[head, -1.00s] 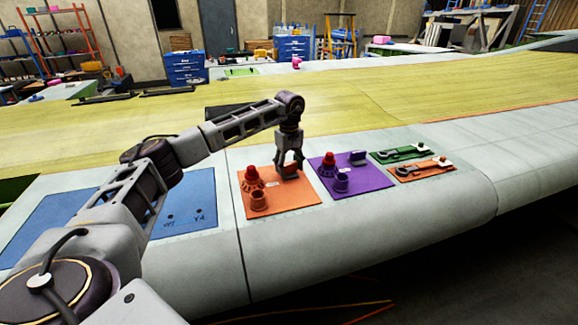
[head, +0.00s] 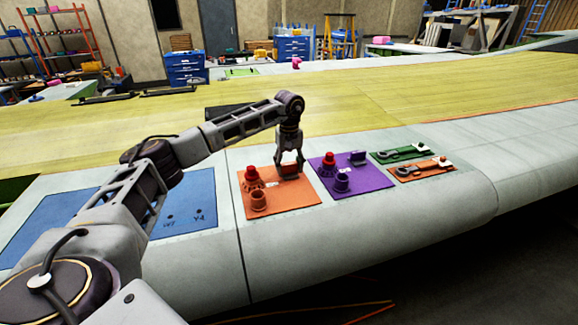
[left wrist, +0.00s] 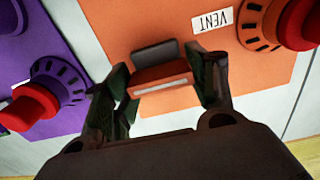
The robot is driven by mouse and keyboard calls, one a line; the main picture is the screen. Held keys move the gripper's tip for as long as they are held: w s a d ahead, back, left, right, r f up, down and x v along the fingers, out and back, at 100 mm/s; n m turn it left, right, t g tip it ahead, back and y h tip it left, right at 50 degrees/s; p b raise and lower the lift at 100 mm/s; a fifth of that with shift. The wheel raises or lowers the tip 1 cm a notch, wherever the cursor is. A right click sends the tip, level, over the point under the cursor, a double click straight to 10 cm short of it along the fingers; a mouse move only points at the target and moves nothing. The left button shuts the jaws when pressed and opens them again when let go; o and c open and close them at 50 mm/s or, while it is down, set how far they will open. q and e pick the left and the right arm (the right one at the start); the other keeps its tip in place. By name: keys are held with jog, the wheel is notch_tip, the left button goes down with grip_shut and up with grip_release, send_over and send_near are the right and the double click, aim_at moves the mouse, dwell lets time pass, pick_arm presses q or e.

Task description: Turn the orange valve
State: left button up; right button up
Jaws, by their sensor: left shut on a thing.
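The orange panel (head: 294,198) lies on the pale wing surface and also fills the middle of the left wrist view (left wrist: 190,25). Near its far right corner is the orange valve's block-like handle (left wrist: 162,82), with a dark grey piece (left wrist: 155,54) beside it. My left gripper (head: 289,167) points down over it. The fingers partly hide the handle in the head view. My right gripper is not in view.
The orange panel also carries a red-topped knob (head: 252,175), a cup-like orange socket (head: 259,200) and a VENT label (left wrist: 212,21). A purple panel (head: 370,188) with similar fittings lies close on the right. Green (head: 385,156) and orange (head: 410,173) tool plates lie beyond it.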

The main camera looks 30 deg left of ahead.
aim_at(289, 164)
pick_arm(q)
jog(key=o, duration=1)
jog(key=shift+r, duration=0.15)
jog(key=shift+r, duration=5.9)
